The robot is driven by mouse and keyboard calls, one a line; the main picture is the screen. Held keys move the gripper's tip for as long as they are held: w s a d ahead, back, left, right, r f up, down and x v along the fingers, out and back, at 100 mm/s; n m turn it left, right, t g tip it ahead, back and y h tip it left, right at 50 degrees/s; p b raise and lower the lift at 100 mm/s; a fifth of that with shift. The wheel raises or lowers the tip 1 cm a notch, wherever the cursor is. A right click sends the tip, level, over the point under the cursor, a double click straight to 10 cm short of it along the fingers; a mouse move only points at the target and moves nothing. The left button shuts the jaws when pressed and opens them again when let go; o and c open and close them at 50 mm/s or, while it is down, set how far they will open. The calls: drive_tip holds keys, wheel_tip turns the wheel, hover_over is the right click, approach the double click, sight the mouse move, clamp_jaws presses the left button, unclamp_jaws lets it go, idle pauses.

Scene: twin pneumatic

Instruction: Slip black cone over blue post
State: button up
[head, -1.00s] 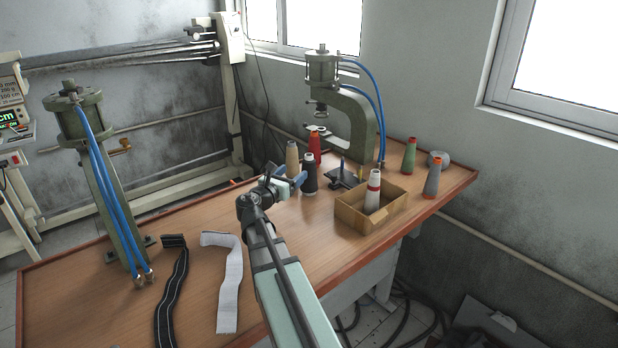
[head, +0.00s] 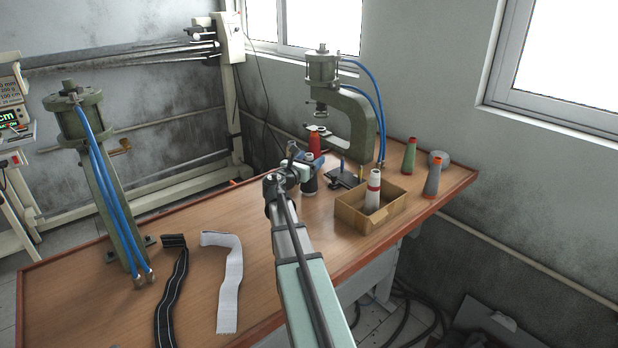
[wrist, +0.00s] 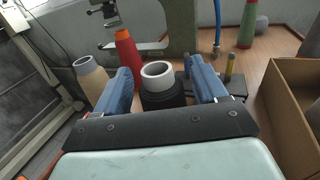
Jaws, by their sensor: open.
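The black cone (head: 310,186) stands upright on the table, partly hidden by my gripper in the head view. In the wrist view the black cone (wrist: 163,100) shows a pale ring-shaped top and sits between the two blue fingers. My gripper (wrist: 161,80) is open, with a finger on each side of the cone; I cannot tell whether either touches it. In the head view my gripper (head: 306,161) is over the cone's upper part.
A red cone (head: 315,143) stands behind the black one, and a tan cone (wrist: 89,76) is to the left. A cardboard box (head: 372,216) holding a white cone (head: 374,188) stands at right. A green press (head: 360,125) rises behind. The table's left side holds strips.

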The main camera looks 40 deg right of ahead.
drive_tip(key=shift+x, duration=0.9)
drive_tip(key=shift+c, duration=0.4)
clamp_jaws()
